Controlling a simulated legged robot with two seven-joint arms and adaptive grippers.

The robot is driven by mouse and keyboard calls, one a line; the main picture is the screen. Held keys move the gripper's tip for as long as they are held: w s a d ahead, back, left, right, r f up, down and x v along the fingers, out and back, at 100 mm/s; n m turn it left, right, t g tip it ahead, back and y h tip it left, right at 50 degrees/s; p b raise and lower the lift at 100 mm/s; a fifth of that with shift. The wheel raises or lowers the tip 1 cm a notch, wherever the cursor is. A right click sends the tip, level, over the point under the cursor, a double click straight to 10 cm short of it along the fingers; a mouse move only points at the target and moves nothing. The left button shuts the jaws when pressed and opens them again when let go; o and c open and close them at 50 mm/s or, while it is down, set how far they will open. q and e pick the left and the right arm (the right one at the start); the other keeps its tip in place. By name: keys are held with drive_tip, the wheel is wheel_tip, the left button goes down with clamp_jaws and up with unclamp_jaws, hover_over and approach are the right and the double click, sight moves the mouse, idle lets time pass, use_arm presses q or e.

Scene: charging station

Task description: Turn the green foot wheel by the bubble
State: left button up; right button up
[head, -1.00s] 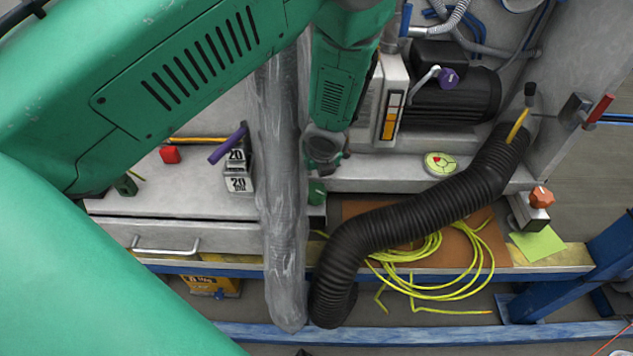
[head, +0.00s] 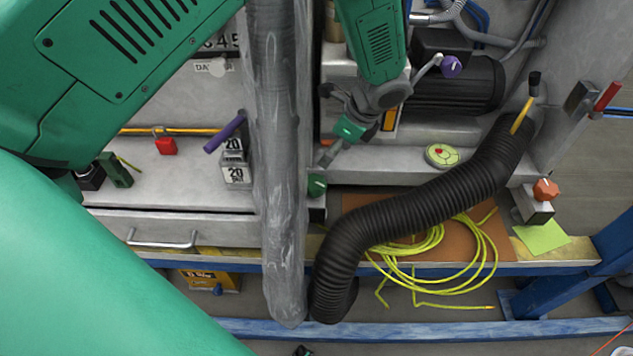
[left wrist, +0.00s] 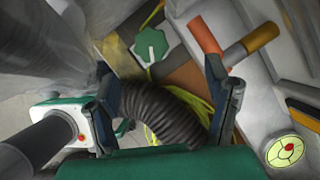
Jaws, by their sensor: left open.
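The green foot wheel (head: 317,185) sits at the left front corner of the machine base, partly hidden behind a plastic-wrapped pipe in the head view. In the left wrist view the green wheel (left wrist: 150,48) is an eight-sided knob with a white mark. The bubble (head: 441,155) is a round yellow-green level with a red spot, on the base to the right; it also shows in the left wrist view (left wrist: 285,150). My left gripper (head: 335,125) is open and empty, above and apart from the wheel. My right gripper is not in view.
The wrapped pipe (head: 277,170) stands close left of the wheel. A thick black hose (head: 420,205) crosses the front and shows between my fingers in the wrist view. An orange knob (head: 545,190) stands at the right corner. A yellow cable (head: 480,262) lies coiled below.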

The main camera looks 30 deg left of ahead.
sight(315, 182)
use_arm(q)
drive_tip(key=shift+n+g+h, duration=0.3)
drive_tip(key=shift+n+g, duration=0.1)
drive_tip(key=shift+n, duration=0.3)
drive_tip(key=x, duration=0.4)
drive_tip(key=b+x, duration=0.1)
drive_tip(key=x, duration=0.3)
drive_tip(key=b+x, duration=0.1)
drive_tip(key=x, duration=0.3)
drive_tip(key=shift+s+d+f, duration=0.25)
drive_tip(key=shift+s+f, duration=0.2)
drive_tip(key=shift+c, duration=0.3)
drive_tip(key=c, duration=1.1)
